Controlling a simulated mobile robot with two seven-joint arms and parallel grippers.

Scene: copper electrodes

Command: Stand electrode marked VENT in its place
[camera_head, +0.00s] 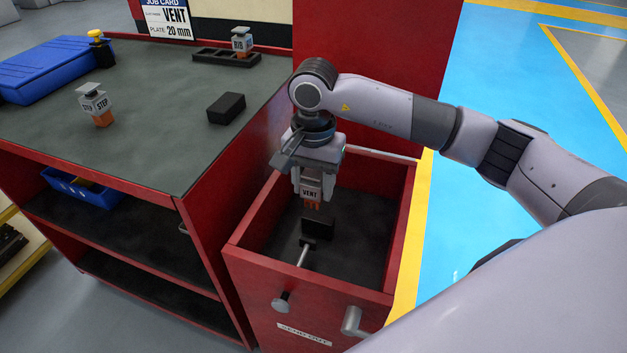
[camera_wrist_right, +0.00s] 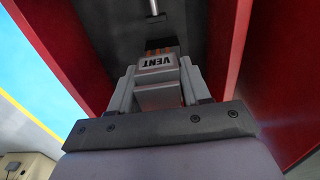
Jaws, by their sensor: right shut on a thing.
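The VENT electrode (camera_head: 311,192) has a grey block marked VENT and a copper part below it. My right gripper (camera_head: 313,180) is shut on the block and holds it upright inside the open red drawer (camera_head: 259,263), above its dark floor. The right wrist view also shows the VENT block (camera_wrist_right: 157,64) between the fingers (camera_wrist_right: 158,85). A black block (camera_head: 318,226) stands in the drawer just below the electrode, with a metal rod beside it. I cannot tell whether the copper touches anything. My left gripper is not in view.
On the bench top (camera_head: 160,135) are the STEP electrode (camera_head: 95,103), a BIG-like marked electrode (camera_head: 242,40) in a black rack (camera_head: 212,57), a black block (camera_head: 226,108) and a blue case (camera_head: 48,68). The red drawer walls stand close around my right gripper.

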